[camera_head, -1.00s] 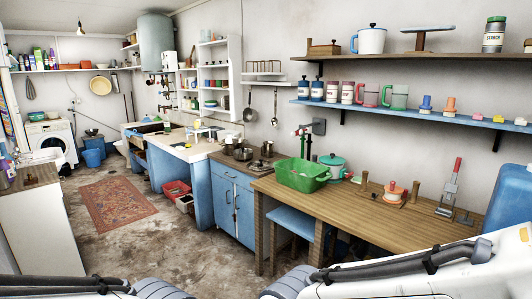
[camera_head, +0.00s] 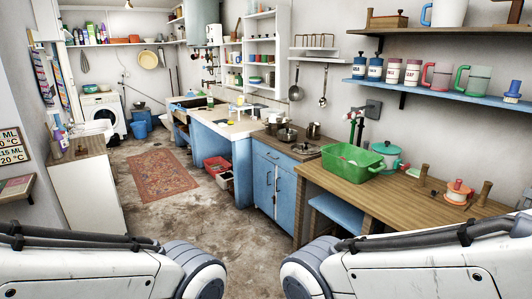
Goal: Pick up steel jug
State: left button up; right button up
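Several small steel vessels stand on the dark counter above the blue cabinet, in the middle of the head view. One upright steel vessel (camera_head: 313,130) stands at the right of the group and may be the steel jug. A steel pot (camera_head: 287,134) is beside it, and another steel vessel (camera_head: 271,127) is further left. They are too small to tell spouts or handles clearly. My two white arms come in at the bottom left and bottom right, well short of the counter. Both grippers are out of the picture.
A green basin (camera_head: 352,162) and a teal pot (camera_head: 386,155) are on the wooden table (camera_head: 415,190) at right. The blue cabinet (camera_head: 270,190) stands left of it. A red rug (camera_head: 158,174) lies on the floor, with open floor in front. A white cabinet (camera_head: 84,195) stands at left.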

aim_at(314, 131)
jog(key=u, duration=0.35)
jog(key=i, duration=4)
jog(key=z, duration=0.7)
jog(key=i, duration=1.1)
jog(key=z, duration=0.35)
